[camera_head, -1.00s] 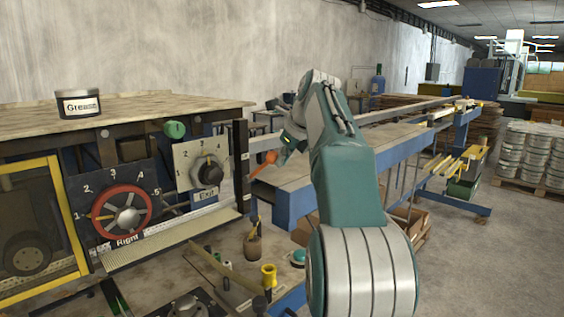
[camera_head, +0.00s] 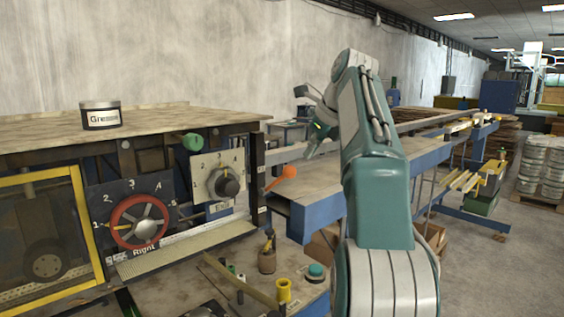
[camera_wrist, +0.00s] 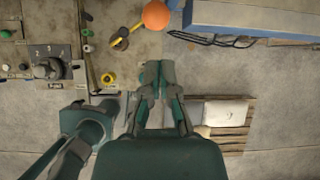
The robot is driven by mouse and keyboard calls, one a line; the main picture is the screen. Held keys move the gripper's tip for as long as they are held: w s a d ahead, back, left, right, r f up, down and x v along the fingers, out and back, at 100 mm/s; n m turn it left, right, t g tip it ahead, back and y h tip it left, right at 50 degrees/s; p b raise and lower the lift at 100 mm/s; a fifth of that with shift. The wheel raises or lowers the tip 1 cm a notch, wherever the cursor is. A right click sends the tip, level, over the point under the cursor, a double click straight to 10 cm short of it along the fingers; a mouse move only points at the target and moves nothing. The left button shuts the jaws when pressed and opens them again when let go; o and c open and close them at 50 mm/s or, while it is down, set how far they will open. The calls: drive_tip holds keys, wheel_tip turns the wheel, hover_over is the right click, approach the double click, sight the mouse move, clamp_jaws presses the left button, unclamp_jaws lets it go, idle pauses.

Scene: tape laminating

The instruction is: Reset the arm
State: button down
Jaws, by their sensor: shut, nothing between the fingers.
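My arm (camera_head: 375,180) rises at the centre right of the head view and bends at the top. My gripper (camera_head: 312,95) is small and partly hidden behind the arm there. In the wrist view my gripper (camera_wrist: 161,78) points down over the floor, its two fingers together with nothing between them. It touches nothing that I can see.
The machine's red wheel (camera_head: 141,222), black knob (camera_head: 226,184) and orange-ended lever (camera_head: 289,171) are at the left. A Grease tin (camera_head: 101,116) stands on the machine top. A blue conveyor table (camera_head: 310,215) stands behind my arm. A pallet (camera_wrist: 230,138) lies below right.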

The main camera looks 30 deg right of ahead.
drive_tip(key=shift+d, duration=0.1)
drive_tip(key=s+a+f+n, duration=0.3)
drive_tip(key=a+f+n, duration=0.1)
drive_tip(key=a+n, duration=0.5)
drive_tip(key=s+a+f+n, duration=0.4)
drive_tip(key=a+n, duration=0.3)
drive_tip(key=a, duration=0.3)
drive_tip(key=s+a+f+n, duration=0.5)
drive_tip(key=s+f+n, duration=0.2)
drive_tip(key=f, duration=0.3)
drive_tip(key=s+a+f+n+g, duration=0.1)
drive_tip(key=s+a+f+n, duration=0.3)
drive_tip(key=s+f+n, duration=0.4)
wheel_tip(320, 180, down, 2)
drive_tip(key=shift+a+f+n+h, duration=0.3)
drive_tip(key=shift+a+n, duration=0.1)
drive_tip(key=shift+n, duration=0.8)
